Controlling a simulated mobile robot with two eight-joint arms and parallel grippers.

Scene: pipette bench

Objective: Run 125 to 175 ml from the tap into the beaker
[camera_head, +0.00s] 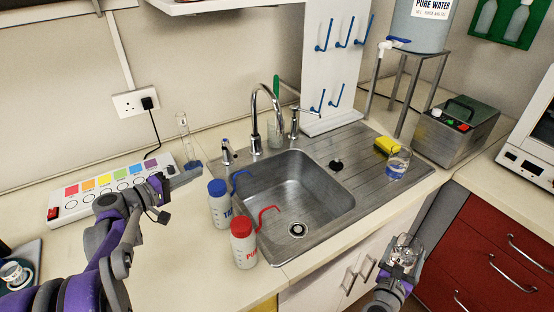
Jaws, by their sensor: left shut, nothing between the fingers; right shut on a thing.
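The tall chrome tap (254,125) stands behind the steel sink (330,208), its curved spout over the basin. No water stream shows. My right gripper (403,255) is shut on a clear glass vessel (407,243), apparently the beaker, in front of the counter at the lower right. It is well away from the tap; its markings and contents are too small to read. My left gripper (186,176) is shut and empty above the counter, left of the sink and near the small lever fitting (227,153).
Blue-capped (219,205) and red-capped (243,245) wash bottles stand at the sink's left edge. A glass vessel with blue at its base (398,165) and a yellow sponge (386,146) are on the drainboard. A measuring cylinder (184,135) stands behind my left gripper.

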